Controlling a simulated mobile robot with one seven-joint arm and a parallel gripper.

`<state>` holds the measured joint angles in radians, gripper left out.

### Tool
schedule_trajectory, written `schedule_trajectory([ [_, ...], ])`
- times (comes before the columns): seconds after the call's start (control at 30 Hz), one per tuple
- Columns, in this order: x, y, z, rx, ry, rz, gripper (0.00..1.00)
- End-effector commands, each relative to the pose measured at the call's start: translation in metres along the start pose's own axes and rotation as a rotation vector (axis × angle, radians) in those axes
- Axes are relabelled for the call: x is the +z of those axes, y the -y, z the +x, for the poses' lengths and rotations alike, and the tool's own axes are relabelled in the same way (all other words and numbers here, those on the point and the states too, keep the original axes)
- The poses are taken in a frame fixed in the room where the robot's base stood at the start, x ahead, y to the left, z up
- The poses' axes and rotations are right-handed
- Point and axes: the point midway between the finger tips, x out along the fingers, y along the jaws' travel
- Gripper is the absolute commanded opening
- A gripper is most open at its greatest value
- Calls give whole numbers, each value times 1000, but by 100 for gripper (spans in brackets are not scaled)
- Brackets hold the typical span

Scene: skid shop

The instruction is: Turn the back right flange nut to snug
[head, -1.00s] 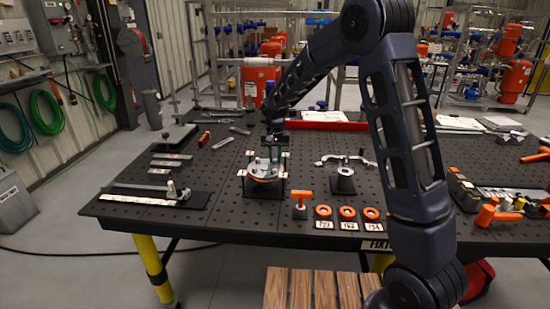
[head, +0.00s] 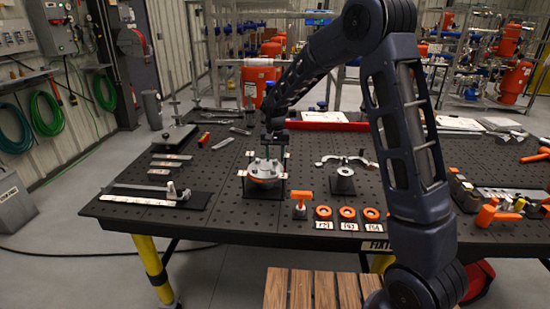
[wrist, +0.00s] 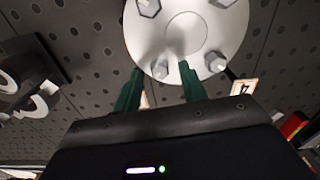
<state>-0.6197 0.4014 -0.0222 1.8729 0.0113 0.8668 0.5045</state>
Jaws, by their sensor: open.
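The round grey flange (head: 264,168) with an orange-red lower part stands on a dark fixture near the table's middle. In the wrist view its pale face (wrist: 184,40) carries hex nuts around a central disc. My gripper (wrist: 160,67) is open, with its two green fingers apart. One hex nut (wrist: 160,69) shows between the fingertips; whether the fingers touch it cannot be told. Another nut (wrist: 215,62) lies just right of the right finger. Two more nuts are partly cut off at the top edge. In the head view my gripper (head: 275,149) is at the flange's back side, its fingers partly hidden.
A grey clamp-like part on a stand (head: 344,173) is right of the flange. An orange T-handle (head: 300,201) and three orange rings (head: 347,214) with number cards sit in front. Flat metal pieces (head: 170,164) lie left. Small marked cards (wrist: 243,87) surround the flange.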

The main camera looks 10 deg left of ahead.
Motion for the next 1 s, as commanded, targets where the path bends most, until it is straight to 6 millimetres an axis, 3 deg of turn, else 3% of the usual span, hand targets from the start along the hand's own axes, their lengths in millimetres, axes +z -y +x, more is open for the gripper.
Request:
schedule_trajectory([
  [0.5,0,0,-85,-2,-3,0,42],
  [0.7,0,0,-99,-1,-2,0,42],
  [1.0,0,0,-101,-1,-1,0,42],
])
